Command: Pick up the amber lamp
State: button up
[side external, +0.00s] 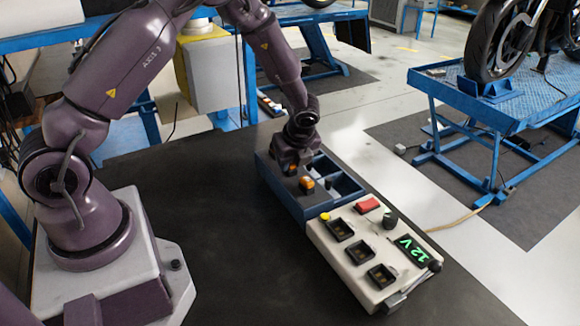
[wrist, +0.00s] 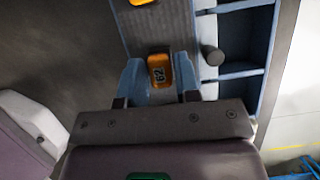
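An amber lamp (wrist: 159,70) marked "62" sits between the two blue fingers of my gripper (wrist: 160,74) in the wrist view. It also shows under the gripper (side external: 292,168) in the side view, partly hidden. My gripper points down over the near side of the blue tray (side external: 290,200). The fingers lie close on both sides of the lamp, but I cannot tell whether they touch it. A second amber lamp (side external: 306,184) sits just in front, on a grey strip in the tray, and shows at the top of the wrist view (wrist: 141,2).
A pale test box (side external: 352,262) adjoins the tray, with square sockets, a red button (side external: 367,205), a dark knob and a green "12 V" display (side external: 412,251). The dark bench (side external: 215,225) left of it is clear.

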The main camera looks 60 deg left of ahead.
jog(key=c, duration=0.4)
jog(key=shift+c, duration=0.2)
